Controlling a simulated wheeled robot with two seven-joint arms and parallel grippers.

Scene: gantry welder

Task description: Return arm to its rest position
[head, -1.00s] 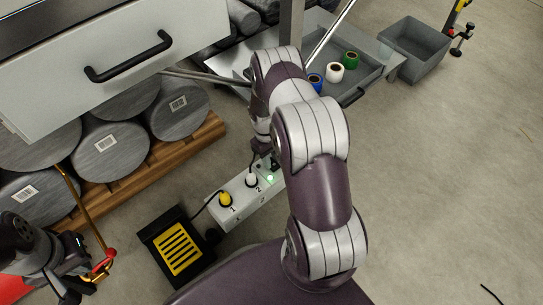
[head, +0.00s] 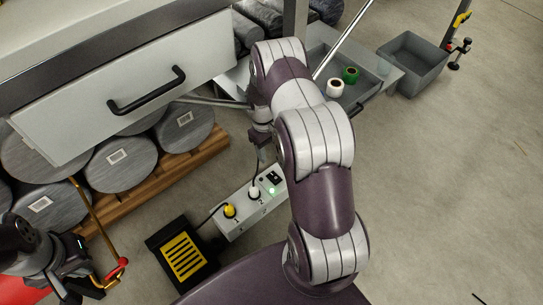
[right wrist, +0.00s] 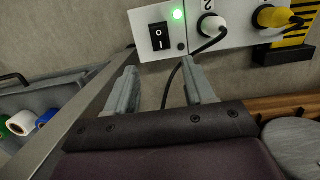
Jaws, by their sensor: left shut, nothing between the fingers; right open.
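My right arm reaches across the middle of the head view. Its gripper (head: 264,156) points down behind the wrist, mostly hidden, near the white power box (head: 235,226). In the right wrist view the two grey fingers (right wrist: 160,88) stand apart with nothing between them. The box's black rocker switch (right wrist: 159,36) and lit green lamp (right wrist: 178,14) show beyond the fingertips, apart from them. A white plug (head: 254,192) sits in socket 2 and a yellow plug (head: 229,210) in socket 1. My left gripper (head: 82,287) is at the lower left, shut and empty.
A black and yellow pedal (head: 181,256) lies beside the box. A drawer with a black handle (head: 147,91) overhangs grey drums on a wooden pallet (head: 215,143). A brass rod with red fittings (head: 88,212) stands near my left gripper.

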